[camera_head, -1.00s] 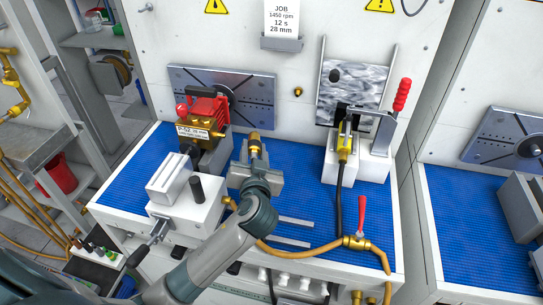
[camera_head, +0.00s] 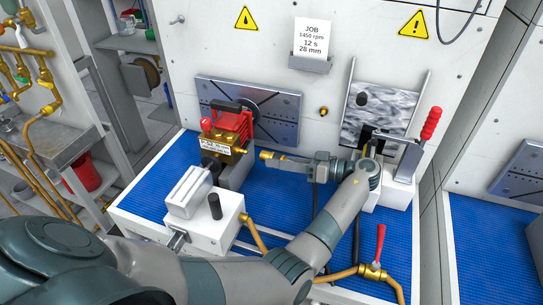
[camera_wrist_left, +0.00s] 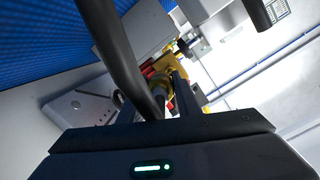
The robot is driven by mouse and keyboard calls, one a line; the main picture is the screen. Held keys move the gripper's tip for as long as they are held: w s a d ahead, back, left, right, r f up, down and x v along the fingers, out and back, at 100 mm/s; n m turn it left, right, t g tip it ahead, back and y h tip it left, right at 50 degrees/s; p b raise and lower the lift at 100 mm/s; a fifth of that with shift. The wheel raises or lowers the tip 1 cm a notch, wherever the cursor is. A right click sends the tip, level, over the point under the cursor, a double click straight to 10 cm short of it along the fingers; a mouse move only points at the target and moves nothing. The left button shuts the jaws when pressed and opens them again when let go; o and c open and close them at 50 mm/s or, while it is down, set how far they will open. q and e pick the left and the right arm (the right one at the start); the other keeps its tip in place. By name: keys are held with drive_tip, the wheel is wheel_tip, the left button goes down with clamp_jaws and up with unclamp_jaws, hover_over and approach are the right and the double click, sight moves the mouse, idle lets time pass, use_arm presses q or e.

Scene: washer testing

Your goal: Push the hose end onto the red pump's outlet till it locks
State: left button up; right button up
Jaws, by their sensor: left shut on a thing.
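The red pump (camera_head: 231,128) stands on a grey mount at the left of the blue bench, with a brass block (camera_head: 218,144) below its red housing. My left gripper (camera_head: 284,161) is right of the pump, pointing left at it. It is shut on the hose end (camera_head: 266,155), whose brass tip sticks out toward the pump's brass side. A small gap seems to show between them in the head view. In the left wrist view, the black hose (camera_wrist_left: 120,50) runs down between the fingers, and brass and red parts show beyond. The outlet itself is hard to make out. My right gripper is out of view.
A white clamp block (camera_head: 190,195) with a dark knob stands in front of the pump. A slotted plate (camera_head: 275,113) is on the wall behind. A fixture with a red lever (camera_head: 431,123) stands at right. A red-handled valve (camera_head: 379,245) is at the front.

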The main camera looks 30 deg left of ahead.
use_arm(q)
drive_tip(key=shift+s+d+r+n+g, duration=0.2)
drive_tip(key=shift+d+r+g, duration=0.1)
drive_tip(key=shift+d, duration=0.3)
drive_tip(key=shift+s+d+r+n+g, duration=0.1)
drive_tip(key=shift+d+r+n+g, duration=0.15)
drive_tip(key=shift+d, duration=0.35)
drive_tip(key=shift+a, duration=0.15)
drive_tip(key=shift+r+p+x, duration=0.1)
drive_tip(key=shift+p+x, duration=0.4)
drive_tip(key=shift+x, duration=0.1)
drive_tip(key=shift+r+p+x, duration=0.15)
drive_tip(key=shift+p+x, duration=0.3)
drive_tip(key=shift+x, duration=0.15)
drive_tip(key=shift+s+a+p, duration=0.1)
drive_tip(key=shift+a+p, duration=0.4)
drive_tip(key=shift+a, duration=0.5)
drive_tip(key=shift+f, duration=0.15)
drive_tip(key=shift+d+b, duration=0.1)
drive_tip(key=shift+b, duration=0.45)
drive_tip(key=shift+s+a, duration=0.1)
drive_tip(key=shift+a, duration=0.35)
